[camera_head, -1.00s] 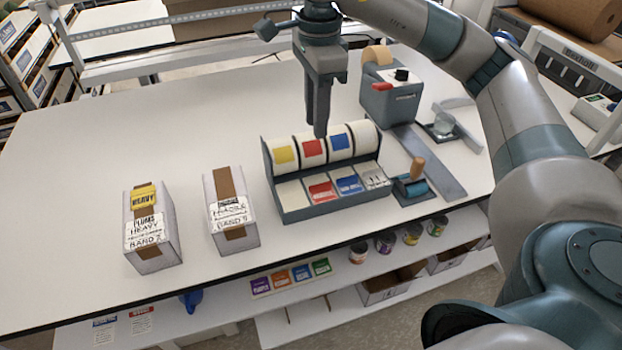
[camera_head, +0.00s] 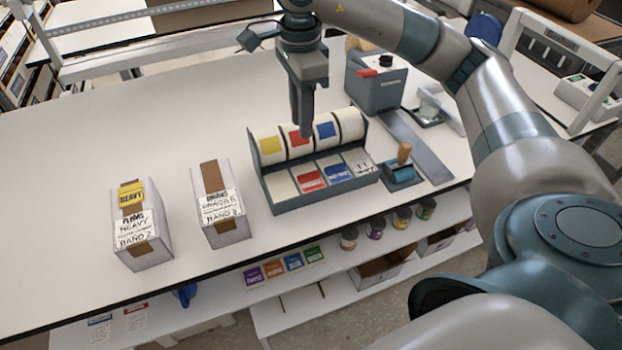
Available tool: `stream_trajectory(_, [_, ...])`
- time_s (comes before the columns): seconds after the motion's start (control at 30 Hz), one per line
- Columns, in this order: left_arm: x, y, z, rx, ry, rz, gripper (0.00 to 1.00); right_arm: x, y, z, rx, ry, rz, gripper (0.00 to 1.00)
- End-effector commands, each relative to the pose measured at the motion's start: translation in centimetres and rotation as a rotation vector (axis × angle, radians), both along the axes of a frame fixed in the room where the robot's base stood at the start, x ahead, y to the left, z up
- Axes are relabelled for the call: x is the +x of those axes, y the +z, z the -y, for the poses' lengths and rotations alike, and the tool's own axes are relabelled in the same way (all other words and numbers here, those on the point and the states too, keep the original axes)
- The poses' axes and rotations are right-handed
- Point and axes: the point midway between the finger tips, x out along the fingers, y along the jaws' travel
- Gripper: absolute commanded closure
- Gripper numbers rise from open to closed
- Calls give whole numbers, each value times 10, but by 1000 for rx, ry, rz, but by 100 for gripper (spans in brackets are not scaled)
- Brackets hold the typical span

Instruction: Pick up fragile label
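A grey label dispenser (camera_head: 318,194) stands on the white table, with several rolls at the back and a row of label slots in front. The red label (camera_head: 310,179) lies in a front slot, between a blank slot (camera_head: 281,187) and the blue label (camera_head: 336,172); its print is too small to read. My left gripper is not in view.
The table's left part is clear.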

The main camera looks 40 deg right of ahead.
Motion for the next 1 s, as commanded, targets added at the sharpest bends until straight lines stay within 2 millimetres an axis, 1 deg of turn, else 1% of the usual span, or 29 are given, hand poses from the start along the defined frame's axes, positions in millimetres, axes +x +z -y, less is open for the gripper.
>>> stream_trajectory(0.17, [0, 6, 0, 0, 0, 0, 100, -1, -18, 0, 0, 1, -5, 76])
stream_trajectory(0.2, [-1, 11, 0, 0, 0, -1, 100, -1, -24, 0, -1, -1, -5, 76])
stream_trajectory(0.4, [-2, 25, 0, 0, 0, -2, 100, -2, -56, 0, -1, 0, -5, 76])
stream_trajectory(0.6, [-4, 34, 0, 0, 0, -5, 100, -1, -81, 0, -1, 0, -3, 76])
stream_trajectory(0.73, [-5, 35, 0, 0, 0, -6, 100, -1, -88, 0, 0, 0, 0, 76])
stream_trajectory(1.0, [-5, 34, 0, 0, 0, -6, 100, 0, -89, 0, 0, 0, 0, 76])
